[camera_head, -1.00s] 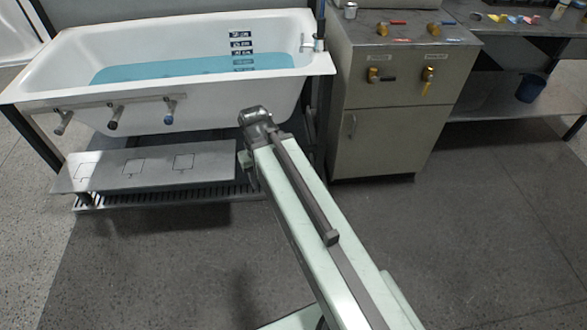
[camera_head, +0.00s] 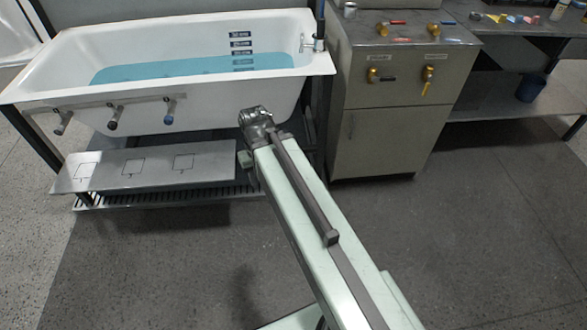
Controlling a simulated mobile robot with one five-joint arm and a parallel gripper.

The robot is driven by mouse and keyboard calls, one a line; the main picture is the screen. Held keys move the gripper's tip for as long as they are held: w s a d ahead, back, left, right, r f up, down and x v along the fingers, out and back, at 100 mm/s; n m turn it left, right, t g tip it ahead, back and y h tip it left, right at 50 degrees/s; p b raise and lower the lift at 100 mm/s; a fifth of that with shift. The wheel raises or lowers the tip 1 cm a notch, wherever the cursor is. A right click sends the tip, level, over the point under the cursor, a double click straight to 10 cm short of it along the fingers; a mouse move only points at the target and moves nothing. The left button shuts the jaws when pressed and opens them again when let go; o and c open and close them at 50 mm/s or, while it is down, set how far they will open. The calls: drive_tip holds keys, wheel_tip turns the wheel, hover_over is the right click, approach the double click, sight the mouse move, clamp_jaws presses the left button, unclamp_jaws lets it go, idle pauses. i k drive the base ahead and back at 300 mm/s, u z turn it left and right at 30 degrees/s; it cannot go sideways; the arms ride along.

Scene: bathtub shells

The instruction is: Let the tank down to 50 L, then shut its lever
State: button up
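The tank is a white bathtub (camera_head: 205,105) at the upper left, with blue water (camera_head: 165,70) in it. Dark level labels (camera_head: 241,45) run down its inner back wall; their writing is too small to read. My gripper's fingers are not visible at the arm's end.
A metal shelf (camera_head: 213,161) with marked squares sits below the tub, over a floor grate (camera_head: 150,197). A grey cabinet (camera_head: 378,137) with yellow valves stands to the right. A bench with a blue bucket (camera_head: 531,87) is at the far right. The front floor is clear.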

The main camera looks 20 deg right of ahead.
sight(427, 89)
drive_tip(key=u, duration=1.8)
drive_tip(key=k, duration=1.5)
drive_tip(key=z, duration=1.25)
drive_tip(key=i, duration=1)
drive_tip(key=u, duration=0.05)
